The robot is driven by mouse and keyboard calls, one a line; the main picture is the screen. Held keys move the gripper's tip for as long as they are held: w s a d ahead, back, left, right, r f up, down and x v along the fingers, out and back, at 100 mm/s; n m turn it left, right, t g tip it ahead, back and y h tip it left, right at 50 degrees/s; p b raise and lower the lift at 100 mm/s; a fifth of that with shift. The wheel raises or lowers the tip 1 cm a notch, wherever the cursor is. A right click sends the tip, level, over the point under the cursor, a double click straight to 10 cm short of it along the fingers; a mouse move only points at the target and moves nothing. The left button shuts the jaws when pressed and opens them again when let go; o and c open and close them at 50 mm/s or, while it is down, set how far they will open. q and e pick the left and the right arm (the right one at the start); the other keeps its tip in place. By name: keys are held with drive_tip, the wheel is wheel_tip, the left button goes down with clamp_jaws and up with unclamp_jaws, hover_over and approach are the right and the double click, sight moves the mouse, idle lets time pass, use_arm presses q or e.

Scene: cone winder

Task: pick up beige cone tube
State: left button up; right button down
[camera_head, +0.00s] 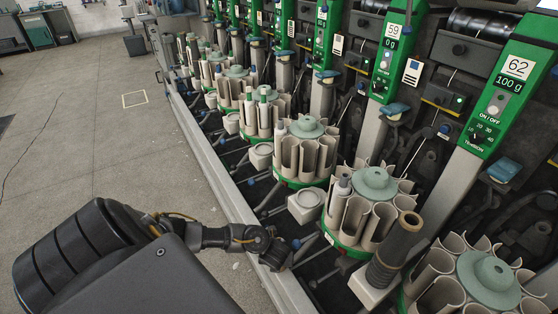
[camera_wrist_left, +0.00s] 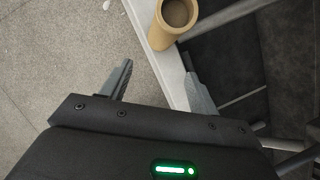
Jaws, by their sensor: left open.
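My right gripper is not in view.
Round magazines (camera_head: 305,150) with several pale tubes line the machine under green panels (camera_head: 501,91). A pale rail (camera_head: 221,184) edges the machine, with thin levers and rods beside it. The grey floor (camera_head: 70,150) at left is largely clear.

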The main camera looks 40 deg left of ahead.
use_arm(q)
drive_tip(key=w+a, duration=0.1)
drive_tip(key=w, duration=0.1)
drive_tip(key=w+a, duration=0.3)
drive_tip(key=w, duration=0.1)
drive_tip(key=shift+a+f, duration=0.35)
drive_tip(key=shift+f, duration=0.2)
drive_tip(key=c, duration=1.2)
